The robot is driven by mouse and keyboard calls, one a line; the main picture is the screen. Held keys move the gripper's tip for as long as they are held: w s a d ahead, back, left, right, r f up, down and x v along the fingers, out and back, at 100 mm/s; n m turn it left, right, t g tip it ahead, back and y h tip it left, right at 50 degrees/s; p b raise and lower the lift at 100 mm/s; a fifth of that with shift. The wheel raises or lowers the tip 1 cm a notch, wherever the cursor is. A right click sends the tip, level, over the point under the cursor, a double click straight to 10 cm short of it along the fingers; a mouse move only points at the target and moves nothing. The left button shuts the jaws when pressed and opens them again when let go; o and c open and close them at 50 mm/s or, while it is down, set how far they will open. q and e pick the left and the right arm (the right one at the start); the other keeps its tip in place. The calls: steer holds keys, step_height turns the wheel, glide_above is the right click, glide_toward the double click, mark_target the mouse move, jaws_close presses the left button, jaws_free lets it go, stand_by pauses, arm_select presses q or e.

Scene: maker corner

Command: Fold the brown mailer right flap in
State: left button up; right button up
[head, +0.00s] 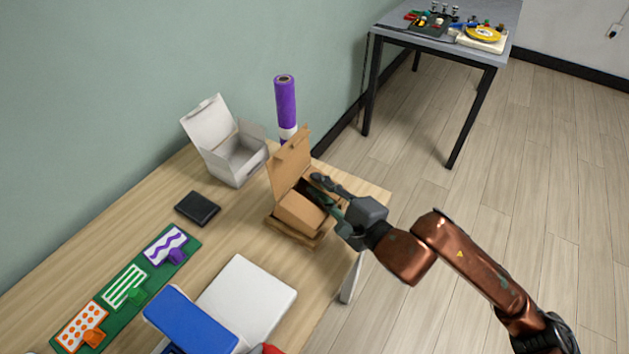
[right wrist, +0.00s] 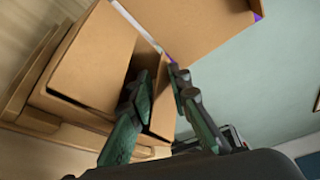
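The brown mailer (head: 290,235) stands near the table's far right corner with its lid (head: 290,160) raised. Inside it, a plain brown surface (head: 300,212) shows beside a dark gap. My right gripper (head: 314,184) reaches in from the right, its fingers over the mailer's right side. In the right wrist view, the fingertips (right wrist: 161,74) are a little apart, with a brown panel, seemingly the right flap (right wrist: 163,108), behind and between them. I cannot tell whether they touch it. The mailer's front panel (right wrist: 95,65) is at the left there. My left gripper is not in view.
An open white box (head: 235,155) and a purple roll (head: 285,100) stand behind the mailer. A black wallet-like item (head: 197,208), a green mat (head: 70,325), a white box (head: 262,290) and a blue item (head: 190,320) lie left and nearer. The table edge is close at right.

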steer(key=shift+v, duration=2.9)
steer(key=shift+r, duration=0.1)
